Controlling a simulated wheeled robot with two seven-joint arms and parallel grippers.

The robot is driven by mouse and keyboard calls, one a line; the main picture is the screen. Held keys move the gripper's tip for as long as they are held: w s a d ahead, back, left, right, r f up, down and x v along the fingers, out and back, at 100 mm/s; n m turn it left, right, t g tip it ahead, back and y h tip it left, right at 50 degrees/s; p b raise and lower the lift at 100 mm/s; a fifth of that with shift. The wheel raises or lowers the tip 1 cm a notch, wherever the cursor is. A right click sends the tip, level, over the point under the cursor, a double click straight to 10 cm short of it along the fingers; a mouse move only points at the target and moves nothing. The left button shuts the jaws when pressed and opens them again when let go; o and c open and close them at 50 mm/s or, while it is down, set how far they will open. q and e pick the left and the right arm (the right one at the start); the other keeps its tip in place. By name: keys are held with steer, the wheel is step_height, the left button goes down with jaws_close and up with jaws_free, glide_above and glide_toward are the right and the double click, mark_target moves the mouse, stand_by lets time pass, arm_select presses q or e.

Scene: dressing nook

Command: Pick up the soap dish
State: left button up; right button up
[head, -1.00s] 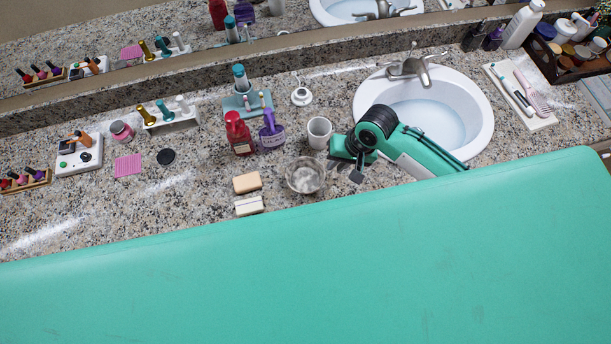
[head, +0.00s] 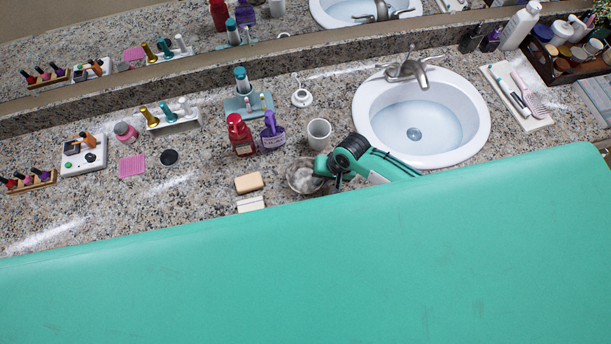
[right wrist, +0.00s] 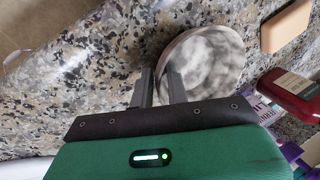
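A round, shallow, greyish dish, which I take for the soap dish (head: 299,181), stands on the speckled counter just beyond the teal edge. My right gripper (head: 326,180) is low at its right side and partly covers it. In the right wrist view the dish (right wrist: 212,62) lies just ahead of the right gripper (right wrist: 160,88). The two fingers are apart, one outside the rim and one overlapping the dish; I cannot tell whether they touch it. My left gripper is not in view.
A beige soap bar (head: 248,182) and a white block (head: 251,203) lie left of the dish. A white cup (head: 318,133), a red bottle (head: 240,136) and a purple bottle (head: 272,133) stand behind. The sink (head: 463,140) is at right. The teal surface (head: 300,270) fills the front.

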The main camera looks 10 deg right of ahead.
jaws_close()
stand_by(0.3)
